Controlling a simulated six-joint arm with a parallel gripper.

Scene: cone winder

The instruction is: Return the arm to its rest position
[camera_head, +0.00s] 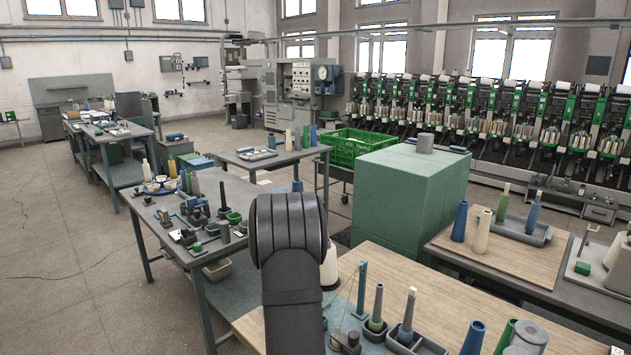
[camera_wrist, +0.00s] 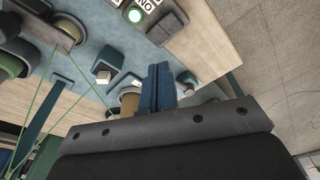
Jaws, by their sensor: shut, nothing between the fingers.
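My dark arm (camera_head: 290,265) rises in the lower middle of the head view, in front of the wooden-topped bench (camera_head: 455,300). My gripper is hidden behind it there. In the wrist view, my gripper (camera_wrist: 160,70) shows as two blue-grey fingers pressed together beyond the dark wrist housing. Nothing is between them. The fingers are over a blue-grey panel (camera_wrist: 105,42) with small fittings; the gap between them and the panel is hard to judge.
A blue post (camera_head: 362,288) and cones on pegs, one green (camera_head: 377,305), stand close right of my arm. A green block-shaped cabinet (camera_head: 410,200) stands behind the bench. A cluttered table (camera_head: 255,195) is at left. Open floor (camera_head: 60,260) lies far left.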

